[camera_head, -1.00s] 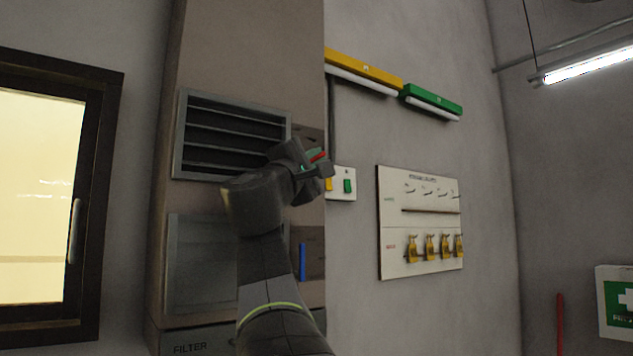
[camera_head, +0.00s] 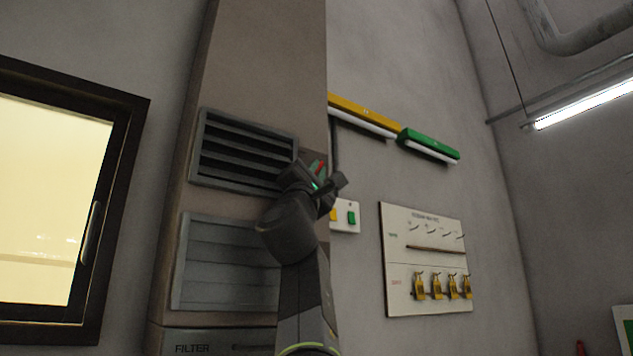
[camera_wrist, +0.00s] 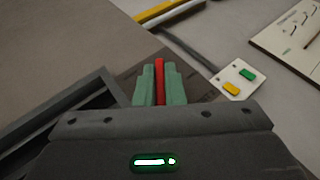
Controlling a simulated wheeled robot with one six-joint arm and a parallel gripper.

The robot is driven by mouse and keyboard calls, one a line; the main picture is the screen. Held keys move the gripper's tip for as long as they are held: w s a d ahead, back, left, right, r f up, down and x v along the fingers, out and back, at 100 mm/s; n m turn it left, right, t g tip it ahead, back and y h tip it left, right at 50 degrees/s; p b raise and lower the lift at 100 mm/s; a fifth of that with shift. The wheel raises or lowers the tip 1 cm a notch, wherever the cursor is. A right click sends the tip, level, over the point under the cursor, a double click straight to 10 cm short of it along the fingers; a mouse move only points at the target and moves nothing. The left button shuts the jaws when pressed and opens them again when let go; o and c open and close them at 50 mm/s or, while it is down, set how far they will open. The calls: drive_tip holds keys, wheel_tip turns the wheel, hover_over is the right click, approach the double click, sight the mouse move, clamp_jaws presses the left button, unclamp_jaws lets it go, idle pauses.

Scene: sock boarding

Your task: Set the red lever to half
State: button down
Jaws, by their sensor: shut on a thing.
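The red lever (camera_wrist: 160,75) shows in the wrist view as a narrow red bar between the two green fingers of my gripper (camera_wrist: 160,88). The fingers are shut on it, one on each side. In the head view the red lever (camera_head: 320,167) shows at the tip of my gripper (camera_head: 318,176), in front of the right side of the tall brown cabinet. My gripper hides the lever's base and any markings around it, so its exact setting cannot be told.
A louvred vent (camera_head: 243,150) is left of my gripper. A switch plate (camera_head: 345,216) with yellow and green switches sits close on the right. A padlock board (camera_head: 428,258) hangs farther right. Yellow (camera_head: 360,113) and green (camera_head: 430,140) bars are mounted above. A window (camera_head: 50,200) is at the left.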

idle(0.4)
drive_tip(key=c, duration=1.5)
unclamp_jaws()
drive_tip(key=b+v, duration=0.8)
drive_tip(key=v, duration=0.6)
drive_tip(key=shift+w+d+b, duration=0.1)
drive_tip(key=shift+b, duration=0.25)
drive_tip(key=shift+p+x, duration=4.4)
drive_tip(key=shift+x, duration=2.6)
